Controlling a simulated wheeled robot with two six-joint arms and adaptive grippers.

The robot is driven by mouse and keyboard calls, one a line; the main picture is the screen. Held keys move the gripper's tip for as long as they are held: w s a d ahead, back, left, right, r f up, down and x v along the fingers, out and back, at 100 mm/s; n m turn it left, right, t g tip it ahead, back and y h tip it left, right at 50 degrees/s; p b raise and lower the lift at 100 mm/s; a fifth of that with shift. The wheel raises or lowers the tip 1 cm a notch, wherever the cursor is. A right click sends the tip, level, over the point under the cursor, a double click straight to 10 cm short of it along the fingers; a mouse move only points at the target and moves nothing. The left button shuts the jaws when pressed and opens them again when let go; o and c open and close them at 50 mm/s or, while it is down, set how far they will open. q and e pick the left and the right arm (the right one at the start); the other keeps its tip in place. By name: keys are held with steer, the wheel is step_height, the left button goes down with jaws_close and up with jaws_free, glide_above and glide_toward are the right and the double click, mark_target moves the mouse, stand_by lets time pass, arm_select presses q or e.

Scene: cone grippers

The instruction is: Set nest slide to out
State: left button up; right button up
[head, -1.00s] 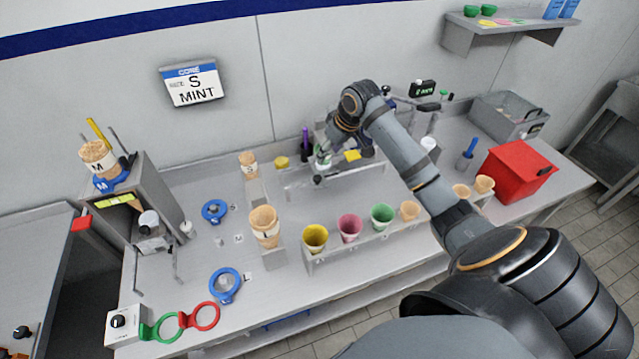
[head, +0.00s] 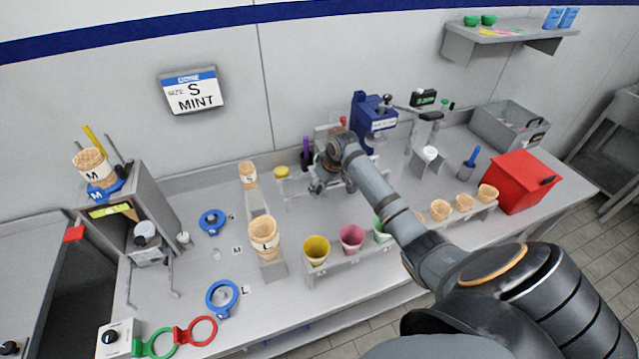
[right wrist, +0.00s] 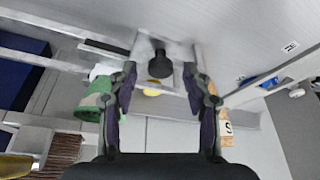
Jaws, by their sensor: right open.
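A black round knob (right wrist: 160,65) on a light grey plate (right wrist: 140,45) shows in the right wrist view, just beyond my fingertips; I take this to be the nest slide's handle, but no label confirms it. My right gripper (right wrist: 163,82) is open, one finger on each side of the line to the knob, and I see no contact. In the head view my right gripper (head: 318,188) is over the grey rail area at the middle of the counter, and it and my arm hide most of the slide there. My left gripper is in neither view.
A rack in front holds a yellow cup (head: 316,249), a pink cup (head: 351,238) and a partly hidden green one. A cone marked L (head: 264,236) and a small cone (head: 248,173) stand left. A blue machine (head: 372,122) stands behind. The left counter has free room.

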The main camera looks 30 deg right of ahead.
steer(key=shift+f, duration=0.3)
steer(key=shift+w, duration=0.1)
jaws_close()
